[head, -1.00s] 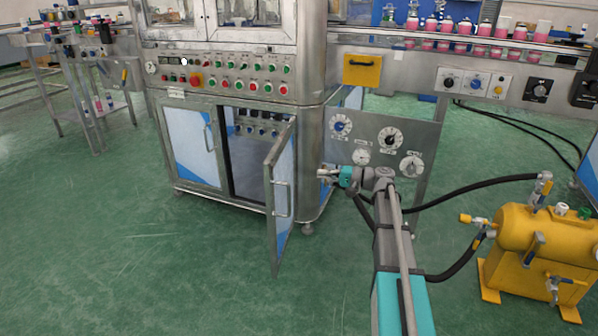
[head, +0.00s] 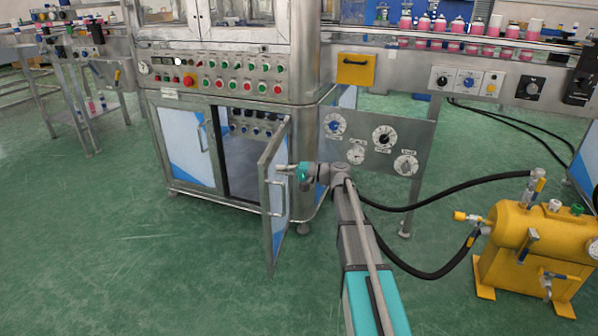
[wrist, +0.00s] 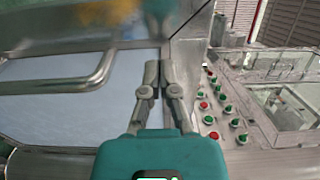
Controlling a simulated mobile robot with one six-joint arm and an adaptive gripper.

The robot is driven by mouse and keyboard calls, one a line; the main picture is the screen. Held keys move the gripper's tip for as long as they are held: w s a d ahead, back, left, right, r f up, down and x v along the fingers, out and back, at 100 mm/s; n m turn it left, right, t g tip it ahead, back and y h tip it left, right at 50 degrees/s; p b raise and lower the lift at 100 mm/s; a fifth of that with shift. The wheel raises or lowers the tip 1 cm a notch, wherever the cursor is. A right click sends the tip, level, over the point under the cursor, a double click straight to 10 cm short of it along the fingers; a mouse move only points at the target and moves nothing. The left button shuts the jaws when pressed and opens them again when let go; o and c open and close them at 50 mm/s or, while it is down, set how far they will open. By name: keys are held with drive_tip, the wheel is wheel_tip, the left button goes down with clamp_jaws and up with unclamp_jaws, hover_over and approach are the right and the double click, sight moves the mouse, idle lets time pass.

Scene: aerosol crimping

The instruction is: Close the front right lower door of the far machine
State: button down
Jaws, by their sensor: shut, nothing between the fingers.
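The front right lower door (head: 275,200) of the far machine (head: 235,110) stands open, swung outward, with a bar handle (head: 272,196) on its face. My gripper (head: 284,170) is at the door's right side in the head view, at upper handle height. In the wrist view my gripper (wrist: 160,72) is shut and empty, its fingertips close to the door's metal frame. The door panel (wrist: 50,110) and its handle (wrist: 75,80) fill the left there. I cannot tell whether the fingertips touch the door.
The closed left lower door (head: 187,145) is beside the opening. A gauge panel (head: 375,140) stands behind my arm. A yellow tank (head: 530,245) with black hoses is at the right. The green floor in front of the machine is clear.

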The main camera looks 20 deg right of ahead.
drive_tip(key=shift+x, duration=1)
